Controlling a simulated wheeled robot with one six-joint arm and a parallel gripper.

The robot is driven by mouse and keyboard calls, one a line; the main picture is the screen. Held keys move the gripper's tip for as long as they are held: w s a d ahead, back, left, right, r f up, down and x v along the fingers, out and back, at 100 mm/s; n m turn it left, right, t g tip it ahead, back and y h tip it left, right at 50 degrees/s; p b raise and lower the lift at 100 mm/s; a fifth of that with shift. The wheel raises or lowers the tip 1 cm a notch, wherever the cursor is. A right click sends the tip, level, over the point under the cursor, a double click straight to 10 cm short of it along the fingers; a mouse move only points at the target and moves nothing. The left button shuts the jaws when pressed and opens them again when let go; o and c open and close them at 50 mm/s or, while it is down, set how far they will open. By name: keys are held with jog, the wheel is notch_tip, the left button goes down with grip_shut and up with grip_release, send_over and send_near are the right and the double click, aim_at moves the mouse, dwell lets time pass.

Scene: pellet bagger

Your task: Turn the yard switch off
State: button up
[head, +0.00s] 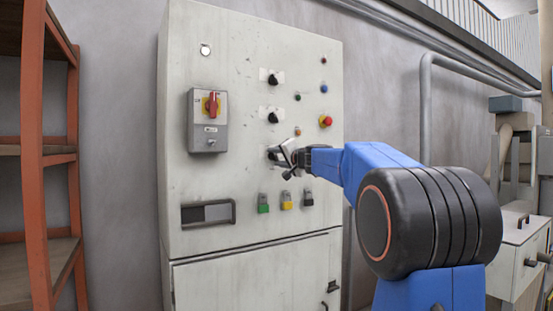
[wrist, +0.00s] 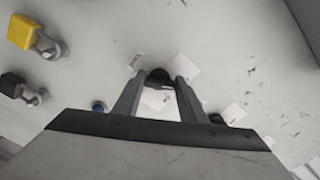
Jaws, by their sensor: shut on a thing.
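A tall pale control cabinet (head: 240,60) carries a column of black rotary knobs, an upper one (head: 273,78), a middle one (head: 273,117) and a lower one (head: 271,153). My gripper (head: 280,155) is at the lower knob and mostly covers it in the head view. In the wrist view my gripper (wrist: 160,85) has its two fingers on either side of this black knob (wrist: 159,76), shut on it. Pale labels lie beside the knob, but I cannot read them, so I cannot tell which knob is the yard switch.
A red-handled isolator (head: 211,104) sits left on the cabinet. A red emergency button (head: 326,121) is at the right. Below my gripper are green (head: 263,203), yellow (head: 286,201) and black (head: 308,198) tagged parts. An orange shelf rack (head: 35,150) stands left.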

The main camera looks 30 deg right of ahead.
jog(key=shift+f, duration=0.15)
jog(key=o, duration=1.1)
jog(key=shift+c, duration=0.2)
jog(key=shift+s, duration=0.1)
jog(key=s, duration=1.7)
jog(key=shift+d, duration=0.3)
jog(key=shift+s+a, duration=0.1)
